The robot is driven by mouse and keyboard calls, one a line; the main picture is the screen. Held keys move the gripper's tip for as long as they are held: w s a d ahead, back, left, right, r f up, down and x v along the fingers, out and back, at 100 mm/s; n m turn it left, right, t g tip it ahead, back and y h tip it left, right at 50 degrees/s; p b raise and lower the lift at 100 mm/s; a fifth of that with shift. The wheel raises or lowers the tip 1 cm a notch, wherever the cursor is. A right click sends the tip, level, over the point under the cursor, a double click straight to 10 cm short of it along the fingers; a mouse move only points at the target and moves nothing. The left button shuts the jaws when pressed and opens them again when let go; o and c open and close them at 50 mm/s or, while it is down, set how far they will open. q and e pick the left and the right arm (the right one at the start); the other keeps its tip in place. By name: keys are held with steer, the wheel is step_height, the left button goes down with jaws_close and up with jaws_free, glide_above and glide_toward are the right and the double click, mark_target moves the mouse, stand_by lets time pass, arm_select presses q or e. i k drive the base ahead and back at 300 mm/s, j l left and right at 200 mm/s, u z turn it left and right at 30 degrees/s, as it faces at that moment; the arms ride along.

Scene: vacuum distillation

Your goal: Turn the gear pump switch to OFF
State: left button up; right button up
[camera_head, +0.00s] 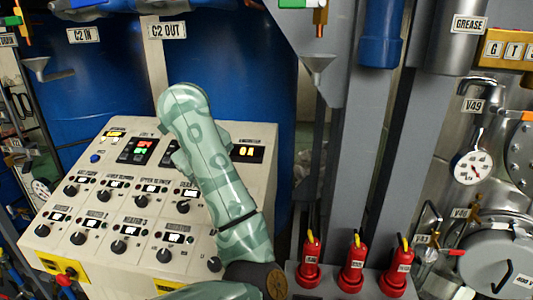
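A cream control panel (55,210) stands at the left with rows of black rotary knobs and small label plates. One knob (118,247) is in the lower row, and another knob (215,264) is at its right end beside my arm. The labels are too small to read, so I cannot tell which knob is the gear pump switch or where it points. One of my arms, pale green, rises from the bottom over the panel's right part and hides some of it. Neither gripper's fingers show.
Lit displays (138,150) sit on the panel's upper part. Blue tanks (230,80) stand behind it. Grey posts (362,150) and several red bottles (351,268) are right of my arm. A steel vessel with a pressure gauge (472,167) is at the far right.

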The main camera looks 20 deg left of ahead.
mark_target(182, 207)
steer(key=k+l, duration=0.15)
steer(key=k, duration=0.35)
steer(key=k+l, duration=0.15)
steer(key=k, duration=0.35)
